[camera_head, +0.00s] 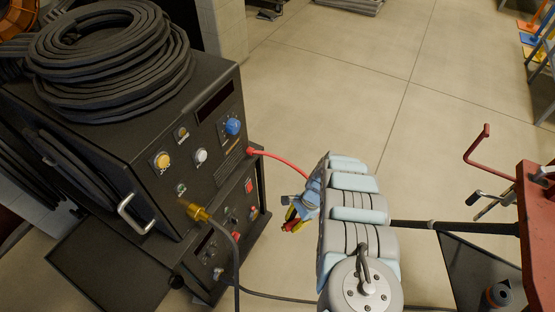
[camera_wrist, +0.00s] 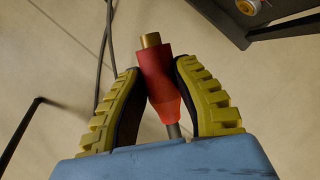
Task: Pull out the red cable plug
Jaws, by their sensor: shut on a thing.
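The red plug (camera_wrist: 160,75) with a bare brass tip is between the yellow ribbed fingers of my gripper (camera_wrist: 160,80) in the wrist view. The fingers press on it from both sides. The brass tip is free of any socket, with floor behind it. A grey stem leaves the plug's lower end. In the head view my gripper (camera_head: 292,215) is right of the dark welding machine (camera_head: 190,150), apart from its front panel. A bit of the red plug (camera_head: 290,227) shows at the fingertips. A red cable (camera_head: 282,160) runs from the panel and goes behind my arm.
A brass connector (camera_head: 198,212) with a dark cable is on the machine's front. A coiled black hose (camera_head: 110,55) lies on top. A red metal stand (camera_head: 537,215) is at the right. Open floor (camera_head: 350,80) lies beyond my arm.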

